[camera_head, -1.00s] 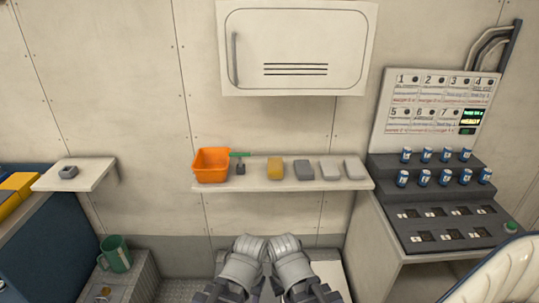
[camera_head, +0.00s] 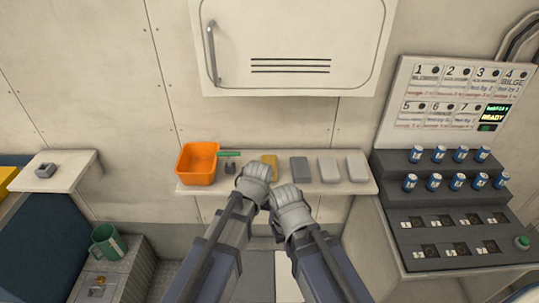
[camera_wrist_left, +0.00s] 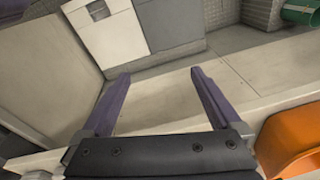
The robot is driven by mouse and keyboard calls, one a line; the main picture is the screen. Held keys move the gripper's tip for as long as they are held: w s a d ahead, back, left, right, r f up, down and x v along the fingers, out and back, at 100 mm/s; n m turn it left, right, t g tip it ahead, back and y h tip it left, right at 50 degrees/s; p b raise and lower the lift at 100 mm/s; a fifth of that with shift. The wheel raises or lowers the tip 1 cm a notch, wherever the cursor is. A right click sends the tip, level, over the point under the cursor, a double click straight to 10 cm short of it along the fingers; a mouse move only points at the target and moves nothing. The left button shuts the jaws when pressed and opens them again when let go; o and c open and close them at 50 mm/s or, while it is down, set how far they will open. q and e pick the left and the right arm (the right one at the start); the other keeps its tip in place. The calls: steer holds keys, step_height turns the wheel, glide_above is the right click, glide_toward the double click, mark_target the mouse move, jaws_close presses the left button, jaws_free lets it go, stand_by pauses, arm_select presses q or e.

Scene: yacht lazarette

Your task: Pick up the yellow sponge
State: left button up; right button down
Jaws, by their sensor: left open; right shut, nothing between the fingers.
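The yellow sponge (camera_head: 269,161) lies on the wall shelf (camera_head: 215,188), right of the orange bin and left of a dark grey block. Its lower left part is hidden behind my left gripper (camera_head: 256,178). In the left wrist view, the left gripper's fingers (camera_wrist_left: 158,72) are spread open with nothing between them, and the sponge does not show there. My right gripper (camera_head: 288,196) is shut and empty, just right of and below the left one, in front of the shelf edge. The fingertips of both are hard to make out in the head view.
The orange bin (camera_head: 196,164) and a small green-handled tool (camera_head: 230,167) stand left of the sponge. A dark grey block (camera_head: 300,170) and two light grey blocks (camera_head: 329,170) lie to its right. A cabinet (camera_head: 293,45) hangs above. A stepped console (camera_head: 445,215) stands at right.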

mark_target(269, 164)
arm_select(q)
steer(key=w+d+r+t+p, duration=0.1)
steer(key=w+r+p, duration=0.1)
steer(key=w, duration=0.3)
steer(key=w+d+r+n+t+p, duration=0.1)
steer(key=w+r+p, duration=0.1)
steer(key=w+r, duration=0.3)
steer(key=w+d+r+p, duration=0.1)
steer(key=w+r+p, duration=0.2)
steer(key=w, duration=0.3)
steer(key=shift+w+d+r+n+t+h, duration=0.1)
steer(key=shift+d+r+n+t+h, duration=0.2)
steer(key=shift+r+n+t, duration=0.1)
steer(key=shift+w+r, duration=0.1)
steer(key=shift+w, duration=0.3)
arm_select(e)
step_height(269, 164, up, 10)
arm_select(q)
steer(key=shift+b+x, duration=1)
steer(key=shift+x, duration=0.2)
steer(key=b+x, duration=0.5)
steer(key=shift+w+d+f, duration=0.1)
steer(key=shift+f, duration=0.2)
steer(key=shift+r, duration=0.1)
arm_select(e)
step_height(269, 164, down, 8)
steer(key=shift+r, duration=0.15)
